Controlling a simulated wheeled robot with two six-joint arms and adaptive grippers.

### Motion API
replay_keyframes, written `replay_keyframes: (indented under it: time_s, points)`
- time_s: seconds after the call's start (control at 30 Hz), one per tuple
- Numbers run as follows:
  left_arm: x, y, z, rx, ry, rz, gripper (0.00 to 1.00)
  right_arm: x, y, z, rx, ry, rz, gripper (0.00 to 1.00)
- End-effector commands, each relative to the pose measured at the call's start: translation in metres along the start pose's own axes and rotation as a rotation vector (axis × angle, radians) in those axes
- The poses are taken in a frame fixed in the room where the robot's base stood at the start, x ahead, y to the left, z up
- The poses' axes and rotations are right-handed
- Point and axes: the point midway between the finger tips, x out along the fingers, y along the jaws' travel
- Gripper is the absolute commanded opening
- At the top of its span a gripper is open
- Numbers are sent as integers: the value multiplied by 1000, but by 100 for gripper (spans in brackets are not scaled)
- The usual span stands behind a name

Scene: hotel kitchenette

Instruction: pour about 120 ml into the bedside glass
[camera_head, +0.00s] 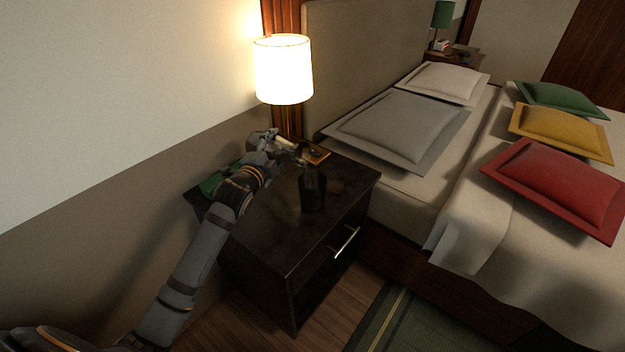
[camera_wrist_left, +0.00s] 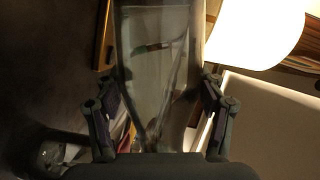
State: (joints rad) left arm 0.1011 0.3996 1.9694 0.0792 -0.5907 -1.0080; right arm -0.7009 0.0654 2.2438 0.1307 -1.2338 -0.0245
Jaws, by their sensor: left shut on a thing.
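My left gripper (camera_head: 288,148) is over the back of the dark nightstand (camera_head: 270,225), below the lamp. In the left wrist view its fingers (camera_wrist_left: 160,115) are shut on the two sides of a large clear glass vessel (camera_wrist_left: 155,60), which looks like a carafe. I cannot make out its liquid level. A dark, see-through tumbler-like vessel (camera_head: 312,193) stands on the nightstand, in front of and to the right of the gripper. A round glass-like thing (camera_wrist_left: 50,155) shows at lower left in the wrist view; I cannot tell if it is the same one. My right gripper is out of view.
A small orange-brown tray (camera_head: 317,154) lies behind the tumbler. A green item (camera_head: 211,184) lies at the left edge. The nightstand's front is clear; the bed (camera_head: 400,195) is right.

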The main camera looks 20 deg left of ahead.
Motion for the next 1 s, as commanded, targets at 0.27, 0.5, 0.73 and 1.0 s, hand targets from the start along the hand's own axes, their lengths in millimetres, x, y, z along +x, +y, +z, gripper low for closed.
replay_keyframes:
  time_s: [0.27, 0.5, 0.73, 1.0]
  points:
    - [1, -3, 1, 9, 2, -8, 7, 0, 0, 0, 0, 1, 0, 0]
    - [0, -3, 1, 17, 2, -11, 7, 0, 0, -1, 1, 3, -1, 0]
    - [0, -3, 0, 27, 2, -15, 7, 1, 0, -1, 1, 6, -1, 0]
    - [0, -3, 0, 39, 3, -20, 7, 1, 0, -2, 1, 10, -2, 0]
